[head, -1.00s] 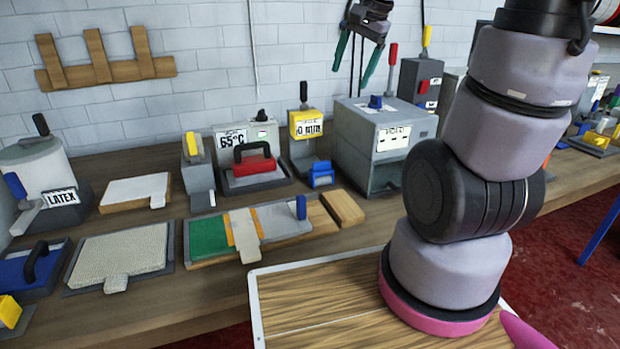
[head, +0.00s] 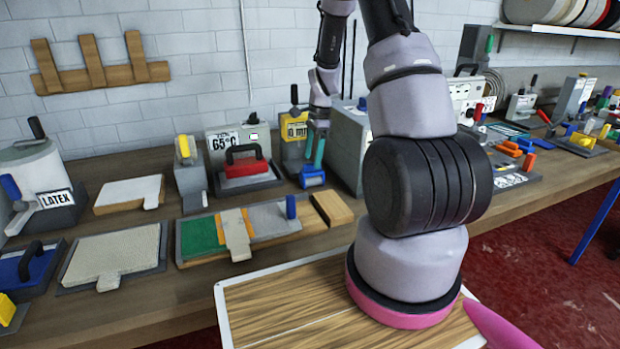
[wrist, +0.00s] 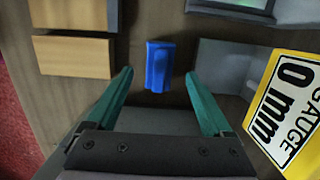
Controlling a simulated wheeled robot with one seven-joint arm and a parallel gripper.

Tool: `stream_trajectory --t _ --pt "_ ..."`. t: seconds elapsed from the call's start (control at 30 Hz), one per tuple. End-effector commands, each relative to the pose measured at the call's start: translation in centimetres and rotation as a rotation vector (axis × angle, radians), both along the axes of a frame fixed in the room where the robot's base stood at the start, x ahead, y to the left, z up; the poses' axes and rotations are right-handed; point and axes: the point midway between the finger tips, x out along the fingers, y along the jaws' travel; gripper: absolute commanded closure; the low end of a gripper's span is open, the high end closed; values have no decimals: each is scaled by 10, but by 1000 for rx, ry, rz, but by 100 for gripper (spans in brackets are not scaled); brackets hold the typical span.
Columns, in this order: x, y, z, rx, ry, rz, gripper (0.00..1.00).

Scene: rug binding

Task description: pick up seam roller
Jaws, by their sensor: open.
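A small blue piece (head: 312,178), which looks like the seam roller though its shape is hard to read, sits on the bench in front of the yellow gauge. In the wrist view the blue piece (wrist: 160,66) lies ahead between the two teal fingers, apart from both. My gripper (head: 314,158) points down just above and behind it in the head view. In the wrist view my gripper (wrist: 160,76) is open and empty.
The yellow gauge (wrist: 285,105) stands close at the right in the wrist view. Wooden blocks (wrist: 72,56) lie to the left.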

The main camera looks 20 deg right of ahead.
Motion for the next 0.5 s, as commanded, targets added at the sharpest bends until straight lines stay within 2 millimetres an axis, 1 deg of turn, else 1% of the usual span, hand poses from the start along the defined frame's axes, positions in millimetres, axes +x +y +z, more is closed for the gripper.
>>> stream_trajectory --t 0.03,0.1,0.27,0.5 --pt "0 1 -8 0 2 -1 15" --pt "0 2 -15 0 2 -1 15" --pt "0 3 -26 0 1 1 15" --pt "-1 7 -61 1 2 1 15"
